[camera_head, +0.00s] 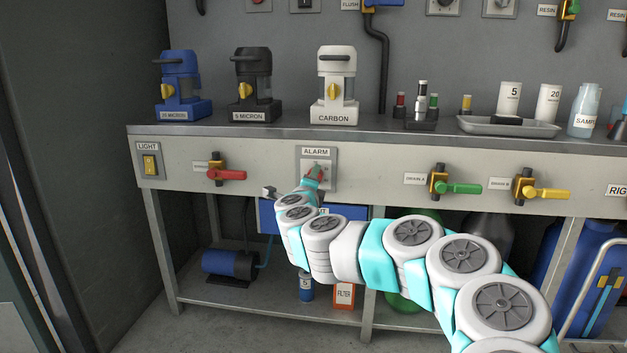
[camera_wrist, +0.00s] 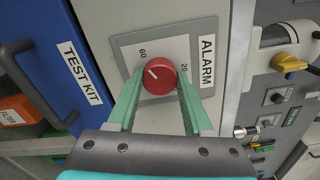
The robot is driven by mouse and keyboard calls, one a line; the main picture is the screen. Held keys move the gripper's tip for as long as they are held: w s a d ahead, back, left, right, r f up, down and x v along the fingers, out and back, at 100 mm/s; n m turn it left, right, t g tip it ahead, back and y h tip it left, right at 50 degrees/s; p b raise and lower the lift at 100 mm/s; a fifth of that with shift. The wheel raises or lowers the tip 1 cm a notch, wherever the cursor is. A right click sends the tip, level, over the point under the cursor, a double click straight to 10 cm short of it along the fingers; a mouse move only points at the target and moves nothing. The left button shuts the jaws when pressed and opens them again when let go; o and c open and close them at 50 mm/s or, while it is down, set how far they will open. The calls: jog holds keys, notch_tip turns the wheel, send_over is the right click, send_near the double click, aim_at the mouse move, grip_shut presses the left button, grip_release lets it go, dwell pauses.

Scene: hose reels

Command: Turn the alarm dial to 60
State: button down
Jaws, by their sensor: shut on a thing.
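The alarm dial (camera_wrist: 161,84) is a round red knob with a white pointer line, on a grey plate (camera_wrist: 126,46) labelled ALARM. The plate (camera_head: 331,184) also shows in the head view, on the bench front, partly hidden by my gripper (camera_head: 313,178). In the wrist view, the number 60 is above and left of the dial, and 20 is to its right. The pointer line slants to the upper left, roughly on the 60 side; I cannot tell its exact reading. My gripper's (camera_wrist: 159,80) green fingers are shut on the dial, one on each side.
A blue TEST KIT case (camera_wrist: 62,65) is close to the plate in the wrist view. A LIGHT switch (camera_head: 150,165) and a red-handled valve (camera_head: 228,175) are left of it. A green-handled valve (camera_head: 458,188) and a yellow-handled valve (camera_head: 546,194) are to the right.

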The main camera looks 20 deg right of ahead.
jog(key=shift+f, duration=0.1)
jog(key=shift+c, duration=1.5)
grip_release()
jog(key=v, duration=0.8)
jog(key=shift+p, duration=0.3)
jog(key=shift+w, duration=0.15)
